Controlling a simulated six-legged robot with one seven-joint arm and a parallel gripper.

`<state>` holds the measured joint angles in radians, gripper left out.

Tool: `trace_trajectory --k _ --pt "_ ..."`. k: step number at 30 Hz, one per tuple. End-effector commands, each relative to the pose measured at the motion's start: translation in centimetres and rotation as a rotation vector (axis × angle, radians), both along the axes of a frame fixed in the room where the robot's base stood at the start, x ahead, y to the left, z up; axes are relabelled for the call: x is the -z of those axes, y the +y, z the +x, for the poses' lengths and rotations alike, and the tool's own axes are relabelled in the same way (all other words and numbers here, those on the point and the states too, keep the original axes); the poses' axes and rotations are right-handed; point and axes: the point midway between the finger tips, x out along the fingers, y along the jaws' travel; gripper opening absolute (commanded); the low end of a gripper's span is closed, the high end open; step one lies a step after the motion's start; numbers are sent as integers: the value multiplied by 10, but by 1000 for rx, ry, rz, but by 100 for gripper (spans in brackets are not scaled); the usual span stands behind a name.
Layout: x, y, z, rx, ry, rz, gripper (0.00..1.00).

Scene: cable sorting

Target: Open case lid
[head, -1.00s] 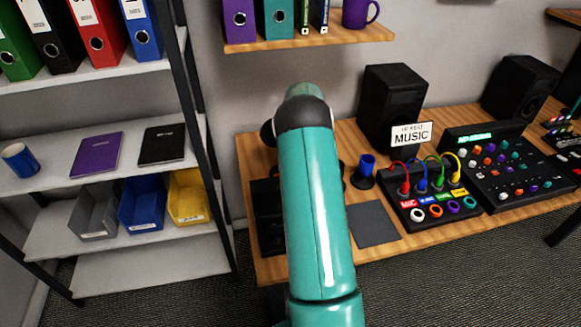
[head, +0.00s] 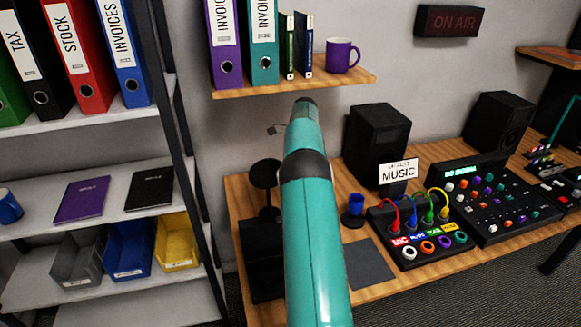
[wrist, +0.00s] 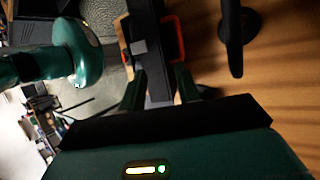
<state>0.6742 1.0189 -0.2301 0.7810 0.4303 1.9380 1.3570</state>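A black case (head: 262,250) sits at the left end of the wooden desk, partly hidden behind my teal arm. I cannot make out its lid clearly in the head view. In the wrist view, a dark box-like body (wrist: 142,30), seemingly the case, has an orange-red edge or handle (wrist: 179,40) on its right side. My gripper (wrist: 158,80) shows in the wrist view with its two green fingers apart, and the dark body lies beyond and between them. I cannot tell whether the fingers touch it. In the head view my gripper is hidden behind my arm.
A black round-topped stand (head: 265,174) is close behind the case. A shelf (head: 350,84) overhangs the desk; a rack stands left.

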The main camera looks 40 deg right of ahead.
Motion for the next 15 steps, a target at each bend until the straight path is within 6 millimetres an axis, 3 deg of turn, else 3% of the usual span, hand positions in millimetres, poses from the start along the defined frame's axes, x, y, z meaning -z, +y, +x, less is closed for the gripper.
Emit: trace_trajectory --k 15 --pt "-19 -13 5 2 -2 2 33"
